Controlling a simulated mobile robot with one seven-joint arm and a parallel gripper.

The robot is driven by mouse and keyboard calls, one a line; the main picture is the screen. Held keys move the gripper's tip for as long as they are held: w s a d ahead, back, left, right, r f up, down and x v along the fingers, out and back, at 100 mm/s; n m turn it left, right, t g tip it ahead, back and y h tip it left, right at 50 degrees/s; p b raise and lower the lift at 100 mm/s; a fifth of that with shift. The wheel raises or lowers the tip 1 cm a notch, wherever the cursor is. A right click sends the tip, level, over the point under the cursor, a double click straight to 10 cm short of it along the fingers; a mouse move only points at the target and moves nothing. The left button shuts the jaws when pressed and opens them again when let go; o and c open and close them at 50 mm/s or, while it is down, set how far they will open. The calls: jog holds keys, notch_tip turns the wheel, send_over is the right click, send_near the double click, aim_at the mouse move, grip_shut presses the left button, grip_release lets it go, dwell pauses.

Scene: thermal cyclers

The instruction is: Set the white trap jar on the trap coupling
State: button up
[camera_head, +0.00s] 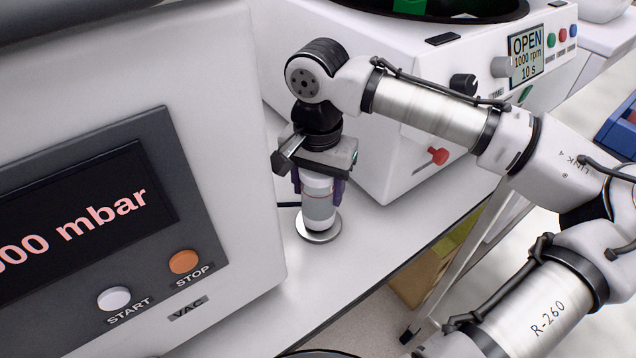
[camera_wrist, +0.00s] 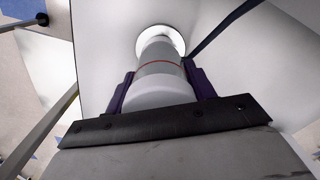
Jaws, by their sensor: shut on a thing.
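The white trap jar (camera_head: 318,200) is a white cylinder with a thin red line around it. It stands upright between the two purple fingers of my gripper (camera_head: 320,185), which are shut on it. The trap coupling (camera_head: 318,235) is a round metal disc on the bench directly under the jar. In the wrist view the jar (camera_wrist: 162,75) reaches down to the bright coupling disc (camera_wrist: 178,38), between the fingers of my gripper (camera_wrist: 158,85). The jar's lower end is over the disc; I cannot tell whether it touches or is slightly above it.
The vacuum unit (camera_head: 230,240) with its mbar display stands close on the left. A centrifuge (camera_head: 400,60) marked OPEN stands behind. A dark hose (camera_wrist: 215,35) runs from the coupling. The bench's front edge (camera_head: 400,275) is to the right, with free bench between.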

jog(key=shift+f, duration=0.45)
jog(key=o, duration=0.8)
jog(key=shift+c, duration=0.2)
notch_tip(320, 180, up, 11)
jog(key=p, duration=1.1)
jog(key=shift+d, duration=0.1)
